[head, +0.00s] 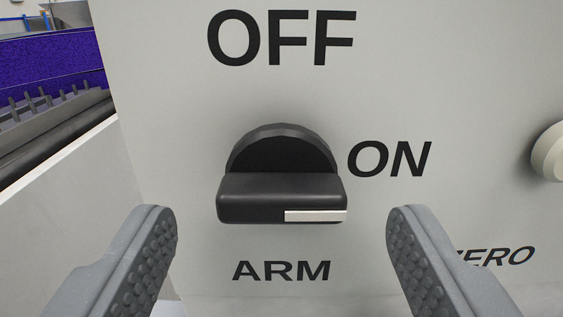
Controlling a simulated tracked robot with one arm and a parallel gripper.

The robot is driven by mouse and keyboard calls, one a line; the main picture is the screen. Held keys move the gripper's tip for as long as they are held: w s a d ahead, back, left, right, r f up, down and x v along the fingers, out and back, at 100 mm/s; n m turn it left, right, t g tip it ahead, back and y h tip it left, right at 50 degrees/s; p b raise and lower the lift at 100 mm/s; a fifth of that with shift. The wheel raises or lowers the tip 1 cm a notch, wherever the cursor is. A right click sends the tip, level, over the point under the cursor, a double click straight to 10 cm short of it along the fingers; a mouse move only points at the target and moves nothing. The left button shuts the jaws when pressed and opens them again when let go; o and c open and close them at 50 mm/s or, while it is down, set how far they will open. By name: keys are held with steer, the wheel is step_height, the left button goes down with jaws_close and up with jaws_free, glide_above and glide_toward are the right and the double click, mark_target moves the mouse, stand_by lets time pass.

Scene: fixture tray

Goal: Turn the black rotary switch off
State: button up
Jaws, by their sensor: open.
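The black rotary switch (280,192) is on a light grey panel, straight ahead in the head view. Its bar handle lies horizontal, and the white marker (316,216) on the bar is at the right end, on the side of the ON label (389,159). The OFF label (281,39) is above the switch and the ARM label (281,271) is below it. My gripper (282,225) is open, with one grey ridged finger on each side, below and outside the switch. Neither finger appears to touch the switch.
A pale round knob (549,153) is cut off at the right edge. A ZERO label (497,256) is partly hidden by my right finger. At the left, beyond the panel (160,90) edge, are a purple surface (50,62) and a dark ribbed strip. The panel around the switch is clear.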

mark_target(281, 190)
steer(key=shift+w+f, duration=0.15)
steer(key=shift+w, duration=1.2)
steer(key=c, duration=1)
